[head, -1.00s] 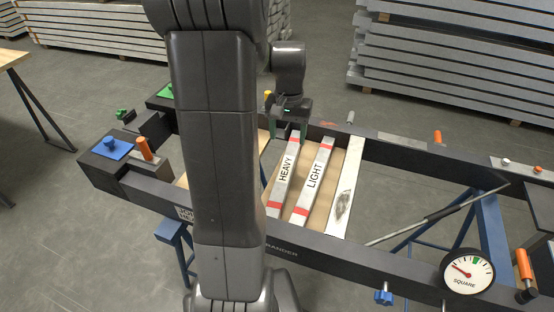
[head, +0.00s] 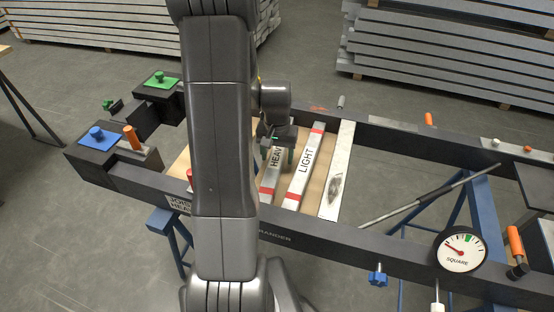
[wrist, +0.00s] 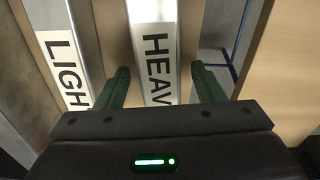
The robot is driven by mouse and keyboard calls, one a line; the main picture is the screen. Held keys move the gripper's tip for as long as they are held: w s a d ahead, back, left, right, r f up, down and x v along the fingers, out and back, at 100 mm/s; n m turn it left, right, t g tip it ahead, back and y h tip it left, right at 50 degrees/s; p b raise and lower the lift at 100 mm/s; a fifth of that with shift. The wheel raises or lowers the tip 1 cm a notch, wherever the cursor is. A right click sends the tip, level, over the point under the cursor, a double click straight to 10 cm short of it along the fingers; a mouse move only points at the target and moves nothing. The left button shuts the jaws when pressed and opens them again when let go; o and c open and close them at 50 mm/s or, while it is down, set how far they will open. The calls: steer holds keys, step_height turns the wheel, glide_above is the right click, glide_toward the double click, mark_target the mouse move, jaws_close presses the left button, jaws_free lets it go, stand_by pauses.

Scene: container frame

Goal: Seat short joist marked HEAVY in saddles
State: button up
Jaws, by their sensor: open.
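The short joist marked HEAVY (head: 269,190) is a pale bar with red bands, lying across a wooden board inside the dark frame. Its far part is hidden behind my arm and gripper in the head view. My gripper (head: 278,152) is open over it. In the wrist view the two green fingers (wrist: 160,75) stand apart on either side of the HEAVY joist (wrist: 157,50), near its label. Whether the fingertips touch it I cannot tell. I cannot make out the saddles for certain.
The joist marked LIGHT (head: 304,167) lies just right of HEAVY, close to a finger. A stained pale plank (head: 337,178) lies beyond it. Dark blocks with a blue knob (head: 97,134) and a green knob (head: 159,78) stand at the left. A SQUARE dial (head: 460,250) is at the right.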

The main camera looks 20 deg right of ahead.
steer(key=shift+c, duration=0.2)
jaws_close()
